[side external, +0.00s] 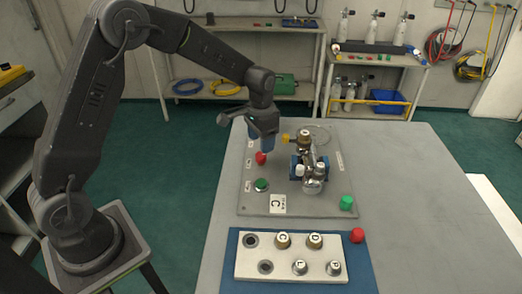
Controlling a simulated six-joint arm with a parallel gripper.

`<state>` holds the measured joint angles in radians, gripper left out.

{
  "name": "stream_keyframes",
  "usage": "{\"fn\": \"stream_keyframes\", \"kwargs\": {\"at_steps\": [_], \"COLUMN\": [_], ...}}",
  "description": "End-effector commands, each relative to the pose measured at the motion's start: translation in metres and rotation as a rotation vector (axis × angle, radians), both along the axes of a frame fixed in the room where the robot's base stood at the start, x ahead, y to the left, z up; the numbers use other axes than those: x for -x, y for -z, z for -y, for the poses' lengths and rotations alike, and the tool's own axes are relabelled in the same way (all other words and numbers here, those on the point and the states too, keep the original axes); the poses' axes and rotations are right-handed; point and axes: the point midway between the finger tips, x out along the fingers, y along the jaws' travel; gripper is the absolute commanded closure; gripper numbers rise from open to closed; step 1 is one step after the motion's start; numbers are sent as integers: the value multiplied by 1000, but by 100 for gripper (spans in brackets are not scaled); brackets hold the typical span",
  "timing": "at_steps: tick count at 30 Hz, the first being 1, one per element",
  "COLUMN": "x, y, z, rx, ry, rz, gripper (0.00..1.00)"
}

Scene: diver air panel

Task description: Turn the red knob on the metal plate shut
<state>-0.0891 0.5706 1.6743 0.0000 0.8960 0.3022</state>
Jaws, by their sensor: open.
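The grey metal plate (312,206) lies on the table and carries a valve assembly (310,172) with brass and silver fittings. A red knob (261,158) sits on the plate's left side, partly hidden behind my fingers. My gripper (261,148) points down just above and beside this red knob, with blue fingertips. It is open, and I cannot tell whether a finger touches the knob. A green knob (261,185) sits on the plate nearer the camera, below the red one.
Another green knob (346,203) stands at the plate's right corner. A loose-looking red knob (357,236) is by the blue mat (352,275). A white block (290,269) with lettered caps stands on that mat. The table's right side (410,200) is clear.

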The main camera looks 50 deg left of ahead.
Motion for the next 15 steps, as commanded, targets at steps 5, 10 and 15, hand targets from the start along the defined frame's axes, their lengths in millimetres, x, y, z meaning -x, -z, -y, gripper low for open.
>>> {"fn": "stream_keyframes", "kwargs": {"at_steps": [5, 10, 15], "x": [-1, -1, 0], "y": [-42, -70, -84], "z": [0, 0, 0], "rx": [-1, 0, 0], "ry": [0, 0, 1], "rz": [5, 3, 1], "gripper": [40, 40, 40]}}
